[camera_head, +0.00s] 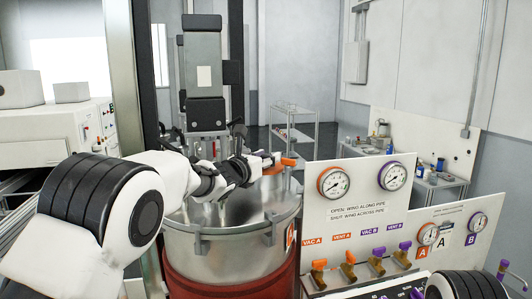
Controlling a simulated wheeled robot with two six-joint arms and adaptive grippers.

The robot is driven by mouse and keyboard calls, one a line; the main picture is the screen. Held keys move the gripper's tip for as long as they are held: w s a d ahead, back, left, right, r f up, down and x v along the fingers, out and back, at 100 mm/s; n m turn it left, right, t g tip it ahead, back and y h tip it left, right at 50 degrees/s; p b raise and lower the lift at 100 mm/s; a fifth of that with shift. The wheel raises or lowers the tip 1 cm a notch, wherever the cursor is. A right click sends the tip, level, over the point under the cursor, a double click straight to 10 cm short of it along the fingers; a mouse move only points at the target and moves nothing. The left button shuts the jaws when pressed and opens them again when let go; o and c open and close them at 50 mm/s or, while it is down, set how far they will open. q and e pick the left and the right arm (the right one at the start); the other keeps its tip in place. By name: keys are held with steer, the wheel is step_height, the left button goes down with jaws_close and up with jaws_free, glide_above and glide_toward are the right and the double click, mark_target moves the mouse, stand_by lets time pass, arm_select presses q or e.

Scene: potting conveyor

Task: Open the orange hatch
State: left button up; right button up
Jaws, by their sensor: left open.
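A steel vessel with a flat metal lid (250,215) stands in the middle, in a red jacket (235,290). An orange part (287,162), apparently the hatch's handle, shows at the lid's far right side. The hatch itself is mostly hidden behind my gripper. My left arm comes in from the left, and my left gripper (260,163) is over the lid with its fingertips at the orange part. The gripper is open; whether it touches the orange part I cannot tell. My right gripper is not in view; only part of my right arm shows at the bottom right.
A white panel (345,210) with gauges and a row of orange and purple valves (348,268) stands right of the vessel. A grey and black column unit (203,65) rises behind the lid. A shelf rack (295,125) stands farther back.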

arm_select(q)
steer(key=shift+s+r, duration=0.15)
steer(key=shift+s, duration=0.1)
steer(key=shift+s+r, duration=0.2)
steer(key=shift+s, duration=0.1)
steer(key=c, duration=0.5)
jaws_close()
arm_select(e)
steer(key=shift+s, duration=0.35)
